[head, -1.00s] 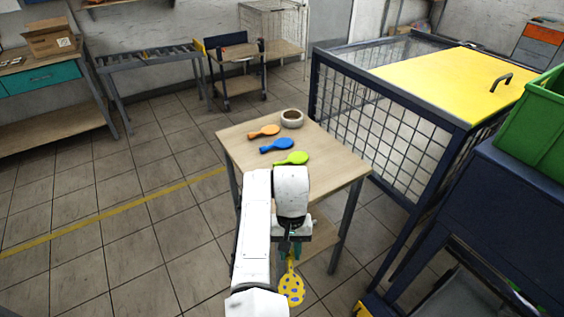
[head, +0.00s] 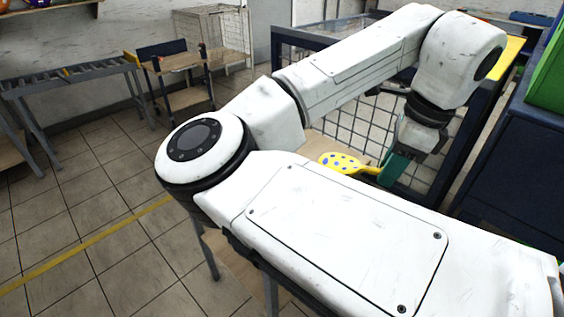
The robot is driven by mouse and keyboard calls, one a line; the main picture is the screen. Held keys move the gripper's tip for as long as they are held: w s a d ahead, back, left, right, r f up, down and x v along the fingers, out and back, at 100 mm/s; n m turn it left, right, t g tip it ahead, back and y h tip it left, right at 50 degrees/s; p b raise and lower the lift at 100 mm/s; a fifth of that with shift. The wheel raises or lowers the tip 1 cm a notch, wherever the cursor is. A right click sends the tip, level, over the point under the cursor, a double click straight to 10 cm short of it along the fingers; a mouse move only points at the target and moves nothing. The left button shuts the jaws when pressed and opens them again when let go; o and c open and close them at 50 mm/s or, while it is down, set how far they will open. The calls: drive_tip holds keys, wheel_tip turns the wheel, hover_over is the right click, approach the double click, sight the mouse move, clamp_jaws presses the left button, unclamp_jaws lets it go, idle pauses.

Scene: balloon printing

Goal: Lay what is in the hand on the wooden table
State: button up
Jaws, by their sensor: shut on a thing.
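A flat yellow balloon with blue dots (head: 343,162) is held by its neck in my gripper (head: 386,171). The green fingers are shut on it, and its round end points left. The wooden table (head: 317,146) is mostly hidden behind my white arm; a small patch of its top shows left of the balloon. The balloon appears in front of or above the table's right part; I cannot tell whether it touches. The other balloons and the bowl on the table are hidden.
A dark blue cabinet (head: 520,165) with a green crate (head: 551,75) is at the right. A cart (head: 180,75) and a roller conveyor (head: 65,75) stand at the back left. Floor at the left is clear.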

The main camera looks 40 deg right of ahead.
sight(349, 158)
drive_tip(key=w+f, duration=0.1)
drive_tip(key=w, duration=0.2)
drive_tip(key=w+d+f+b, duration=0.1)
drive_tip(key=w+f, duration=0.1)
drive_tip(key=w, duration=0.1)
drive_tip(key=w+f, duration=0.1)
drive_tip(key=w, duration=0.2)
drive_tip(key=shift+w+d+f+b, duration=0.15)
drive_tip(key=shift+d+f+b, duration=0.05)
drive_tip(key=shift+d+b, duration=0.15)
drive_tip(key=w+f, duration=0.2)
drive_tip(key=f, duration=0.1)
drive_tip(key=w+f, duration=0.1)
drive_tip(key=shift+w+d+f, duration=0.15)
drive_tip(key=shift+w+d, duration=0.1)
drive_tip(key=shift+w+d+f, duration=0.1)
drive_tip(key=shift+w+f, duration=0.15)
drive_tip(key=shift+f, duration=0.1)
drive_tip(key=shift+w+f+b, duration=0.15)
drive_tip(key=shift+f+b, duration=0.05)
drive_tip(key=shift+f, duration=0.7)
drive_tip(key=shift+w+f+b, duration=0.1)
drive_tip(key=shift+f+b, duration=0.1)
drive_tip(key=shift+f, duration=0.65)
drive_tip(key=shift+f, duration=0.15)
drive_tip(key=o, duration=0.9)
